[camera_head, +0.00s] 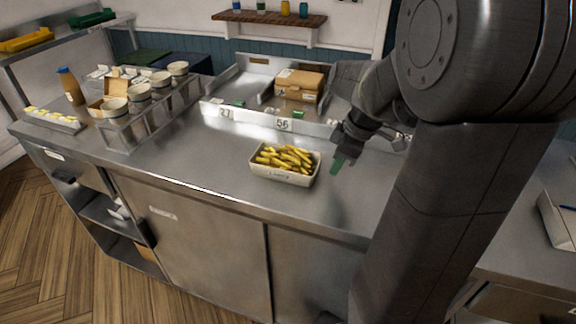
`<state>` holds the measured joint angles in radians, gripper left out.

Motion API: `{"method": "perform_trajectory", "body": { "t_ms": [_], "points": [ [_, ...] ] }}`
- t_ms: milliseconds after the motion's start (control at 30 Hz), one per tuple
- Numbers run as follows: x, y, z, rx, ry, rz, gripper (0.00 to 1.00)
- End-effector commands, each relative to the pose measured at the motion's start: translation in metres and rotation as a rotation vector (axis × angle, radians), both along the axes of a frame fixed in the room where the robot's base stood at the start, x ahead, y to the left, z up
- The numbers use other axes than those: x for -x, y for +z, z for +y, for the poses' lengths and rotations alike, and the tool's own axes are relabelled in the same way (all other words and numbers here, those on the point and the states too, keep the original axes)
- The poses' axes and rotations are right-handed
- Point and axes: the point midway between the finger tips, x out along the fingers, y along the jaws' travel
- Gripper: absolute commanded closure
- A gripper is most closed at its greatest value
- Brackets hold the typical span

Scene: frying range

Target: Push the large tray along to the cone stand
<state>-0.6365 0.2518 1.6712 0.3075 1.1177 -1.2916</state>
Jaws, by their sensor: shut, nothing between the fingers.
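The large tray (284,177) is a pale open tray heaped with yellow chips (285,158). It sits upright on the steel counter, near its front edge. The cone stand (152,122) is a metal rack at the left with several pale cups (139,91) in it. A stretch of bare counter lies between the tray and the stand. My gripper (339,163) is just right of the tray, with its green fingertips pointing down and closed together. A small gap seems to show between fingertips and tray; I cannot tell their height above the counter.
Behind the tray is a steel bay with number labels (283,125) and cardboard boxes (299,82). A sauce bottle (71,86) and a small filled tray (52,119) stand left of the stand. The counter's front edge (228,200) runs close below the tray.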

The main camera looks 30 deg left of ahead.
Motion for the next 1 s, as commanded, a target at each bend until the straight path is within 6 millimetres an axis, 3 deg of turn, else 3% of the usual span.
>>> {"method": "perform_trajectory", "body": {
  "t_ms": [433,1000],
  "points": [
    [0.000,0.000,0.002,0.000,0.001,0.000,1.00],
    [0.008,0.000,0.035,0.000,0.001,0.001,1.00]
  ]
}}
